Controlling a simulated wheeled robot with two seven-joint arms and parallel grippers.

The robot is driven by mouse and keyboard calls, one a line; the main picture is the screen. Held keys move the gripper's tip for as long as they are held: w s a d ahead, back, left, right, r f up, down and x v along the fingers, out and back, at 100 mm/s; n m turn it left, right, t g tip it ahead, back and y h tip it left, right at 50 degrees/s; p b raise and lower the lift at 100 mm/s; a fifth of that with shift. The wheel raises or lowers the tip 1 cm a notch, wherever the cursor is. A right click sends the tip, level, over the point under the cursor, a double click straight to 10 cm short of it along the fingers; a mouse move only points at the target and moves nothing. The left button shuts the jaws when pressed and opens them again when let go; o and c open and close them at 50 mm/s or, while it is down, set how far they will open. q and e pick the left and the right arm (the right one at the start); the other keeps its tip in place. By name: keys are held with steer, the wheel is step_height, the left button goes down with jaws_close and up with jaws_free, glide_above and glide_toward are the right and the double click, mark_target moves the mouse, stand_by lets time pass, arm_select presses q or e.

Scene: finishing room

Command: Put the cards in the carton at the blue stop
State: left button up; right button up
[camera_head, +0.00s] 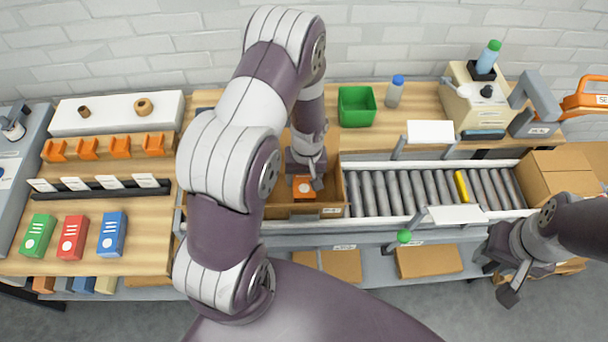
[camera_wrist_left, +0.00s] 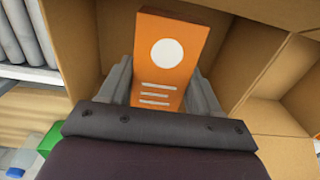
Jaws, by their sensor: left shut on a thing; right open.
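My left gripper (camera_head: 304,180) is shut on an orange box (camera_head: 304,189) with a white circle and white lines, taken to be the cards. The left wrist view shows the orange box (camera_wrist_left: 168,60) between the two fingers. It is over or inside the open cardboard carton (camera_head: 288,211) at the left end of the rollers. The carton's divided inside (camera_wrist_left: 262,75) surrounds it in the wrist view; whether the box touches the bottom I cannot tell. My arm hides part of the carton. My right gripper (camera_head: 512,282) is open and empty at the right. I cannot make out a blue stop.
The roller conveyor (camera_head: 400,192) runs right from the carton, with one yellow roller (camera_head: 462,186). A green bin (camera_head: 356,106) and a blue-capped bottle (camera_head: 394,93) stand behind.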

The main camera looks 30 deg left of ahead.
arm_select(q)
steer(key=shift+r, duration=0.1)
steer(key=o, duration=1.3)
steer(key=shift+c, duration=0.2)
steer(key=shift+r, duration=0.1)
steer(key=shift+r+p, duration=0.95)
steer(key=shift+r, duration=0.05)
step_height(320, 180, up, 6)
steer(key=p, duration=0.5)
